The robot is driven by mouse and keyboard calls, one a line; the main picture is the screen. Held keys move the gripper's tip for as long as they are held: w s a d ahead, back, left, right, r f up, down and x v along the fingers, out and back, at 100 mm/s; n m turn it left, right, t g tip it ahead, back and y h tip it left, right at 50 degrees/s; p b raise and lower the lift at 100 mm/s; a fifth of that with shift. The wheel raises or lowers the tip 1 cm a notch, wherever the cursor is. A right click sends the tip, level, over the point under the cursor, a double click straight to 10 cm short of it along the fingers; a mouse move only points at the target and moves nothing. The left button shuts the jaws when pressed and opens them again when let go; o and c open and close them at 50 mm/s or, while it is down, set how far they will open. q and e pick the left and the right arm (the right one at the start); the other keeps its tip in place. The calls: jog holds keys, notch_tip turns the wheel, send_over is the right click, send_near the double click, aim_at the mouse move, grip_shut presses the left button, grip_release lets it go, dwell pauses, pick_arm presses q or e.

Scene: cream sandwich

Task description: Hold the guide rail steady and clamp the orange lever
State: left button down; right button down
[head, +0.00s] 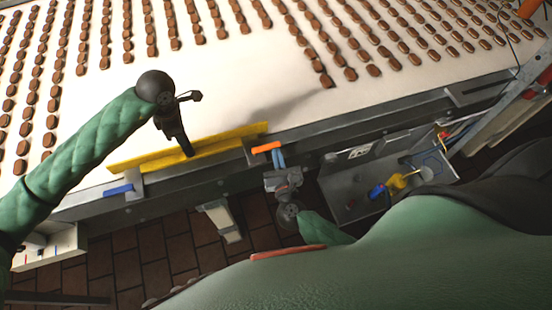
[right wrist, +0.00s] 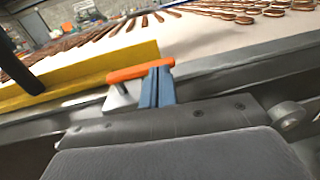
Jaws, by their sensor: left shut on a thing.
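The long yellow guide rail (head: 225,142) lies along the near edge of the conveyor. My left gripper (head: 187,150) is shut on it near its middle. The orange lever (head: 266,147) is on a clamp at the rail's right end; it also shows in the right wrist view (right wrist: 128,75). My right gripper (right wrist: 158,86), with blue fingers, is at the lever's right end, its tips close under or against it. Its fingers are close together with nothing visible between them. I cannot tell whether they touch the lever. In the head view the right gripper (head: 279,158) is just below the lever.
The pale conveyor belt (head: 250,75) carries many rows of brown sandwich biscuits. A blue lever (head: 118,189) is at the rail's left end. A grey bin (head: 350,205) with tools stands at the right. The metal conveyor edge (head: 400,122) runs beside my right gripper.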

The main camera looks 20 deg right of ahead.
dwell(0.3)
jog(key=s, duration=1.4)
pick_arm(q)
jog(key=c, duration=0.9)
grip_release()
jog(key=shift+c, duration=0.2)
jog(key=shift+r, duration=0.1)
